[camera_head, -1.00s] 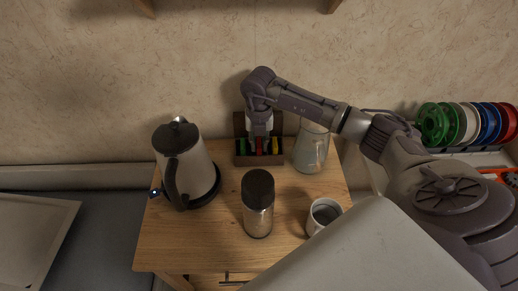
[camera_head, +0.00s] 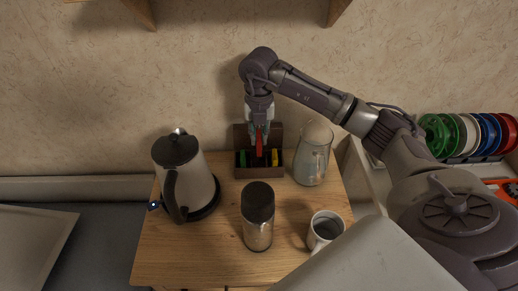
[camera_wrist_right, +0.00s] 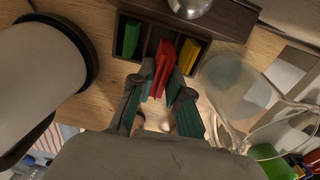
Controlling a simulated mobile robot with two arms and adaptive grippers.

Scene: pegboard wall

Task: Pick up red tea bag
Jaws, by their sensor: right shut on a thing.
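The red tea bag (camera_head: 259,141) is held between the fingers of my right gripper (camera_head: 259,130), above the dark wooden tea box (camera_head: 246,173). In the right wrist view the red tea bag (camera_wrist_right: 163,66) sits between the two fingertips of the gripper (camera_wrist_right: 160,90). Green tea bags (camera_wrist_right: 131,39) are in the left compartment of the box and yellow ones (camera_wrist_right: 189,56) in the right. Something red also shows at the middle compartment in the wrist view, but I cannot tell whether it is separate. My left gripper is not in view.
A kettle (camera_head: 188,180) stands left of the box and a glass pitcher (camera_head: 313,157) right of it. A dark-lidded canister (camera_head: 257,218) and a white mug (camera_head: 326,231) stand nearer on the wooden table (camera_head: 160,258). Coloured discs (camera_head: 470,133) stand in a rack at right.

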